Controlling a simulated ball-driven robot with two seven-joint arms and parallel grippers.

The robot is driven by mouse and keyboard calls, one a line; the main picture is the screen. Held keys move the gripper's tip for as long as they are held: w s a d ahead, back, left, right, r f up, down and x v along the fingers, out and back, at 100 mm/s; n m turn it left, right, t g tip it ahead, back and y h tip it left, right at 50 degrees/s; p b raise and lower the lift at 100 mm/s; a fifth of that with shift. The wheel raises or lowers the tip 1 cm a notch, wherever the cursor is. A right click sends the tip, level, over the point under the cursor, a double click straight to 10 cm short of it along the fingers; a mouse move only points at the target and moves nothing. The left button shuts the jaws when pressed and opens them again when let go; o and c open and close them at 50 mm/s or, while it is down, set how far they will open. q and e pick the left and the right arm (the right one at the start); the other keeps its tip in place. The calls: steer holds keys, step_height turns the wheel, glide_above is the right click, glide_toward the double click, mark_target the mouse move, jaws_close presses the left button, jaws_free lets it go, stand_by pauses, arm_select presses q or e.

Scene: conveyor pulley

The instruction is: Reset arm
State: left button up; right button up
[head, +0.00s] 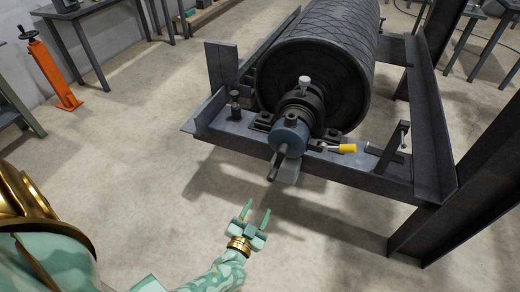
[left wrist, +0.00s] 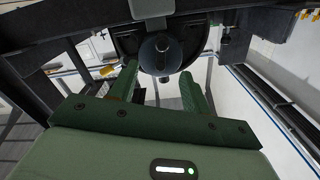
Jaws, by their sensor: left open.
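My left gripper (head: 256,214) is open and empty in the head view, its two green fingers pointing up toward the conveyor pulley frame. It is below and in front of the pulley's shaft end, apart from it, over bare floor. In the left wrist view the two fingers (left wrist: 160,88) are spread, with the pulley's round end and shaft (left wrist: 162,48) showing beyond and between them. The large dark pulley drum (head: 318,60) rests in the steel frame, with a blue-grey bearing housing (head: 290,134) at its near end. My right gripper is not in view.
The steel frame (head: 375,178) carries a yellow-handled tool (head: 346,148) and a small clamp-like part (head: 400,135). A dark upright post (head: 470,165) stands at the right. An orange stand (head: 55,75) and a table (head: 85,20) are at the back left. The floor around my left gripper is clear.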

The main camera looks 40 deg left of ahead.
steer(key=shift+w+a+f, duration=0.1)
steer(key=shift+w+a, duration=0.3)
